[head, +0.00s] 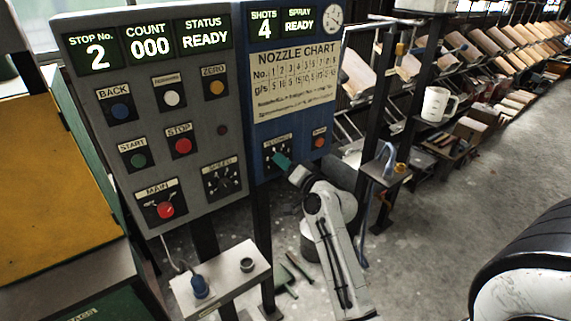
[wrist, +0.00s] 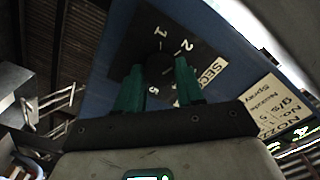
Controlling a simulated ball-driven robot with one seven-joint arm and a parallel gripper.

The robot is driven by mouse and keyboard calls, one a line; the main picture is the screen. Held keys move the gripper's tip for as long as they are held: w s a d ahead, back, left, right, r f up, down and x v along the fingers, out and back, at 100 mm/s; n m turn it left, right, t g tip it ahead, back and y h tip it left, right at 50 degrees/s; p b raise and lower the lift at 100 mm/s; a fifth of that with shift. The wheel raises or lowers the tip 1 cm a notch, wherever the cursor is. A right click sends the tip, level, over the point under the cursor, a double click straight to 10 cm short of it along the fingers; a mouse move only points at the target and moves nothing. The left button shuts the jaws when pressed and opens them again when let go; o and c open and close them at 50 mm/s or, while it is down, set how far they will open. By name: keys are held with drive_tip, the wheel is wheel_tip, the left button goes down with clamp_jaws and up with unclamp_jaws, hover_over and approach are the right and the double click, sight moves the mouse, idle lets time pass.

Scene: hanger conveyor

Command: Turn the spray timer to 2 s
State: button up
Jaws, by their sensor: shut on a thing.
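The spray timer is a black dial plate (wrist: 200,60) marked SECONDS, low on the blue panel (head: 300,60). In the wrist view the figures 1, 2 and 5 show around its dark round knob (wrist: 160,64). My gripper (wrist: 158,82) has its two green fingers on either side of the knob, shut on it. In the head view my gripper (head: 281,160) reaches the dial from below and covers part of it. The knob's pointer is hidden or too dark to read, so I cannot tell its setting.
The grey panel (head: 205,125) beside it carries several buttons and a SPEED dial (head: 221,181). A small button (head: 319,142) sits right of the timer. The blue panel's displays read SHOTS 4 and SPRAY READY. A small shelf (head: 225,280) stands below; open floor lies to the right.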

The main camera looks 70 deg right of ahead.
drive_tip(key=o, duration=1)
drive_tip(key=shift+o, duration=0.2)
drive_tip(key=b+v, duration=0.2)
drive_tip(key=v, duration=0.9)
drive_tip(key=shift+b, duration=0.35)
drive_tip(key=shift+d, duration=0.1)
